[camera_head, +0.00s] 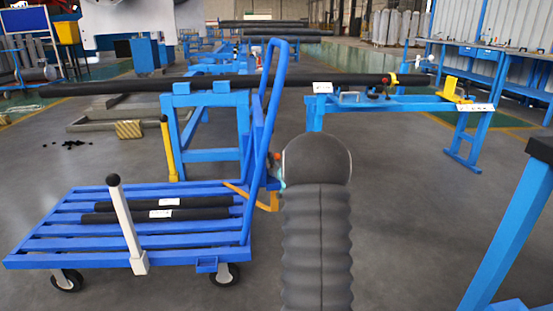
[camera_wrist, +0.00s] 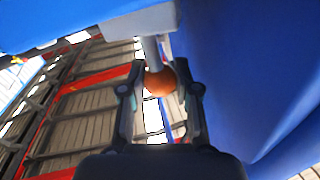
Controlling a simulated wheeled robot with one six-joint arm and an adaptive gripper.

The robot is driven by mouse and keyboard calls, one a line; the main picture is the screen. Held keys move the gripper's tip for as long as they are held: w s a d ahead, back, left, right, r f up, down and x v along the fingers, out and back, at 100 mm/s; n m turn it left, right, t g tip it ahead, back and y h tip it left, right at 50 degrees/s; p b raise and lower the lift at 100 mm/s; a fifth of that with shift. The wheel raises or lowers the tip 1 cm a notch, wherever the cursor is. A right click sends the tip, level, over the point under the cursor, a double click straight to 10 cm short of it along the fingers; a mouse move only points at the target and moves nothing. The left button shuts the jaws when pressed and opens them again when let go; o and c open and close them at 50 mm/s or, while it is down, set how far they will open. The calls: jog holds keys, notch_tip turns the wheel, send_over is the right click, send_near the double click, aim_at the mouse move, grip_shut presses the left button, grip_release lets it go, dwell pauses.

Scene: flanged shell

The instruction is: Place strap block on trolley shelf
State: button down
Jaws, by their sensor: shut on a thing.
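My gripper (camera_wrist: 164,78) has its two dark fingers closed around a round orange knob (camera_wrist: 159,84) in the wrist view. The knob sits on a short grey stem that joins a pale grey part beside large blue surfaces. In the head view my dark arm hides most of the gripper, and a small orange-red spot (camera_head: 275,157) shows at its left edge, near the trolley handle. The blue trolley (camera_head: 75,258) stands at left with a slatted shelf and a tall looped handle. I cannot pick out the strap block with certainty.
Two black tubes (camera_head: 160,214) with white labels lie on the trolley shelf. A white post (camera_head: 127,225) rises at its front edge. A long black pipe (camera_head: 240,82) spans blue stands (camera_head: 215,154) behind. A yellow block (camera_head: 129,129) is on the floor.

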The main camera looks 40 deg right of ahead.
jog(key=c, duration=1.1)
grip_release()
jog(key=shift+f, duration=0.1)
jog(key=shift+c, duration=0.2)
jog(key=shift+r, duration=0.2)
jog(key=v, duration=1.2)
jog(key=s+a+r+n+g+y, duration=0.1)
jog(key=s+a+r+g, duration=0.2)
jog(key=a, duration=0.7)
jog(key=s+a+r+n+g+y, duration=0.1)
jog(key=s+a+r+g, duration=0.15)
jog(key=a, duration=0.75)
jog(key=s+a+f+n+g+y, duration=0.1)
jog(key=s+a+n+g+y, duration=0.1)
jog(key=s+a, duration=0.7)
jog(key=s+a+f+n+g+y, duration=0.2)
jog(key=s+a+g, duration=0.2)
jog(key=s+a, duration=0.6)
jog(key=s, duration=0.5)
jog(key=shift+s+f, duration=0.2)
jog(key=shift+f, duration=0.05)
jog(key=shift+a, duration=0.1)
